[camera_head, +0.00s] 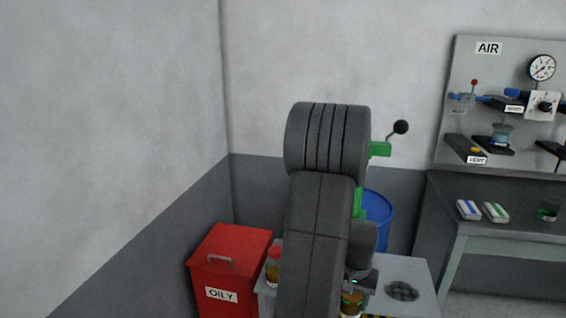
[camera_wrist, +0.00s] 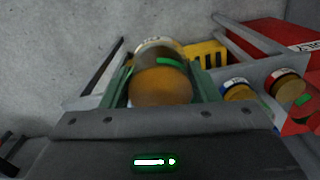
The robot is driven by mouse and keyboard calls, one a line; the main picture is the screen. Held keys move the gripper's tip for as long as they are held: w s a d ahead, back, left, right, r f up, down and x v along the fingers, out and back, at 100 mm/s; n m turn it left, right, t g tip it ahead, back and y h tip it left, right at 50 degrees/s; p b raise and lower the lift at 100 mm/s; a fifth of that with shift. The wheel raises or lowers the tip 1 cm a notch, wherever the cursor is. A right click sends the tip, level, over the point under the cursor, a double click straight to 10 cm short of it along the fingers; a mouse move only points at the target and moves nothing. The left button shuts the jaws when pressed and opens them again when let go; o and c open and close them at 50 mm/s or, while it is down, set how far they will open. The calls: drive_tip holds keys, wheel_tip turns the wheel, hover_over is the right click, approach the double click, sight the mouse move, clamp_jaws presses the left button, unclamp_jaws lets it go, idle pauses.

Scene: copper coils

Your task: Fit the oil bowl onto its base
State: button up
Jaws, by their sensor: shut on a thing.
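In the wrist view my gripper (camera_wrist: 160,72) is shut on a rounded amber piece, which looks like the oil bowl (camera_wrist: 160,90). The bowl sits between the two fingers, with a green strip just beyond its amber part. The bowl's base is not clear to me. A small unit with a blue top and a clear body (camera_head: 501,133) stands at the AIR panel (camera_head: 470,75), far to the right of my arm.
A red OILY bin (camera_head: 222,262) stands left of a grey cart top (camera_head: 420,272) bearing jars, including a red-capped one (camera_head: 273,266). A blue drum (camera_head: 379,215) is behind. A grey bench (camera_head: 520,237) at right holds blue and green packs. Walls close the left and back.

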drive_tip(key=w+a+n+p, duration=0.2)
drive_tip(key=w+a+p, duration=0.2)
drive_tip(key=a, duration=0.5)
drive_tip(key=w+a+n+p, duration=0.2)
drive_tip(key=w+a+p, duration=0.2)
drive_tip(key=a, duration=0.5)
drive_tip(key=shift+w+f+n, duration=0.25)
drive_tip(key=shift+w+n, duration=0.05)
drive_tip(key=shift+w, duration=0.15)
